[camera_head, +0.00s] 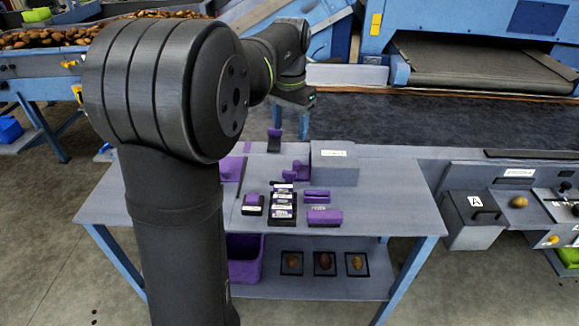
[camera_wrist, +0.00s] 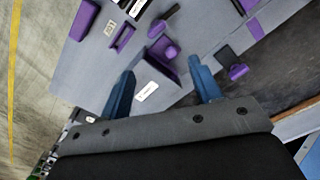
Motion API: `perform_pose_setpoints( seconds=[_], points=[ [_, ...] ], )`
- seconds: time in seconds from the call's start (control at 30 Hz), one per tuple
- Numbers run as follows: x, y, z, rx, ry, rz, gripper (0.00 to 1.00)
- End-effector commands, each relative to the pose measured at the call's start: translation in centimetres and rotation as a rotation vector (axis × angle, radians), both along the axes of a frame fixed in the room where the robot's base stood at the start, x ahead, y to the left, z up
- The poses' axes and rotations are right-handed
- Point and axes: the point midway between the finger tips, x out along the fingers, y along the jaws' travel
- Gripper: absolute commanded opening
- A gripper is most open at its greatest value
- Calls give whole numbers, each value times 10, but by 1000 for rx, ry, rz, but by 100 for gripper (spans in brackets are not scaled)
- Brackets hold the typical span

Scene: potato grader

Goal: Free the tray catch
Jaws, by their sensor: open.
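No part is clearly marked as the tray catch, so I cannot tell which piece it is. In the head view my gripper is small, above the table's back edge.
Below are a purple bin (camera_head: 244,262) and three dark trays with potatoes. A dark conveyor belt (camera_head: 420,120) runs behind.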

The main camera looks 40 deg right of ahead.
Motion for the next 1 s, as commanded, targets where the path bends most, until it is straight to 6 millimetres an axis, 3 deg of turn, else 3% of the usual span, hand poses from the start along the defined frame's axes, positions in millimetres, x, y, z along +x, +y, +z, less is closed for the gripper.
perform_pose_setpoints(
  seconds=[0.2, 0.47, 0.67, 1.0],
  points=[
    [-2, 4, 32, -1, 0, 314, 58],
    [-3, 5, 34, 2, 1, 422, 58],
    [-4, 6, 2, 5, 2, 421, 58],
    [-4, 6, -74, 6, 2, 420, 58]
  ],
)
